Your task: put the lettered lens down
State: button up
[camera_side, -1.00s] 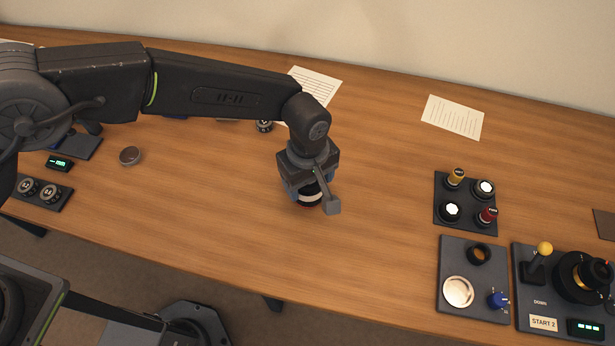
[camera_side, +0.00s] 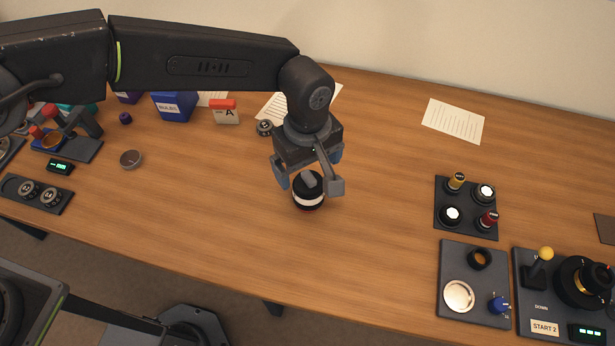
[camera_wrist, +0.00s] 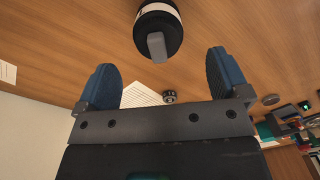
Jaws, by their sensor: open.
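The lens (camera_side: 308,196) is a short black cylinder with a white band and a grey tab on top. It stands on the bare wooden table near the middle of the side view. No lettering can be read on it. My gripper (camera_side: 309,184) is just above and behind it, with its blue fingers apart and empty. In the wrist view the lens (camera_wrist: 158,30) shows at the top, beyond the open fingers of my gripper (camera_wrist: 167,75), apart from both.
A dark panel with several knobs (camera_side: 466,228) and a plate with a round silver disc (camera_side: 458,296) stand to the right. Table around the lens is clear.

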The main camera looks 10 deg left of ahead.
jog(key=shift+r, duration=2.8)
jog(key=s+a+r+m+t+h, duration=0.1)
jog(key=a+r+m, duration=0.1)
jog(key=a+r, duration=0.75)
jog(key=s+a+r+m+t, duration=0.2)
jog(key=a+r, duration=0.4)
jog(key=a, duration=0.6)
jog(key=s+a+f+m+t, duration=0.1)
jog(key=s+a+m, duration=0.1)
jog(key=s+a, duration=0.5)
jog(key=s+a+f+m+t+y, duration=0.1)
jog(key=s+a+m, duration=0.2)
jog(key=s+a, duration=0.4)
jog(key=shift+s+a+t, duration=0.3)
jog(key=shift+s+a, duration=0.05)
jog(key=shift+s, duration=0.25)
